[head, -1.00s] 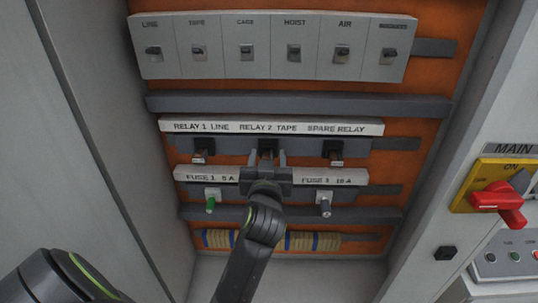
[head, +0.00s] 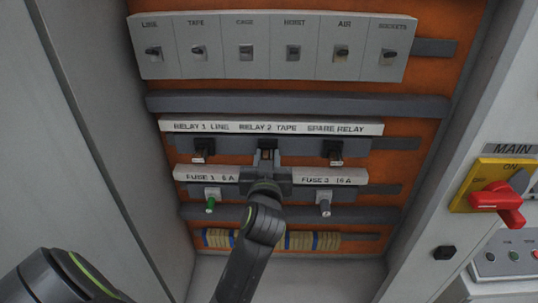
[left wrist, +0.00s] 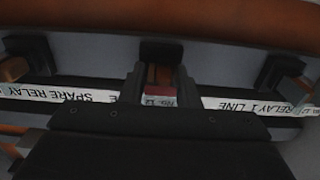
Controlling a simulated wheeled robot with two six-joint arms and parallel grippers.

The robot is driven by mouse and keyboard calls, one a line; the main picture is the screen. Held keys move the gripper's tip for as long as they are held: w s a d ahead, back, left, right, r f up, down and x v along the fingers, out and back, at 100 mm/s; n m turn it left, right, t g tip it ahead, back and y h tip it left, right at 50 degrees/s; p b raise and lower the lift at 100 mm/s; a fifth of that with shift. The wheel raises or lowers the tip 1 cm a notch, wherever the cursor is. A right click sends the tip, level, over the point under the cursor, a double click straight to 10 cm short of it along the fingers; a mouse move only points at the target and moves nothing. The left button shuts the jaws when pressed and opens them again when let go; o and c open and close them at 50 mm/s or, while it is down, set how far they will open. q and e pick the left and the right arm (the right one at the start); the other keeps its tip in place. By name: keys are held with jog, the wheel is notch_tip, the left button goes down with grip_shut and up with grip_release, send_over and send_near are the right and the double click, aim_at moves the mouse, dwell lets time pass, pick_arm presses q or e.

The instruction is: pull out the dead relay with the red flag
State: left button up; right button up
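The dead relay (head: 266,155) is at the RELAY 2 TAPE place, in the middle of the relay row. It shows as a brown and reddish block below its black socket. My left gripper (head: 267,159) reaches up to it from below, one finger on each side and close against it. My right gripper is out of view.
The RELAY 1 LINE relay (head: 202,151) and spare relay (head: 333,152) flank it. Below are a green fuse (head: 211,203) and a grey fuse (head: 324,205). The switch row (head: 270,46) is above. Cabinet walls stand at both sides; a red main switch (head: 497,203) is at right.

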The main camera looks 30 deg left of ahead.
pick_arm(q)
grip_shut()
jog(key=shift+s, duration=0.1)
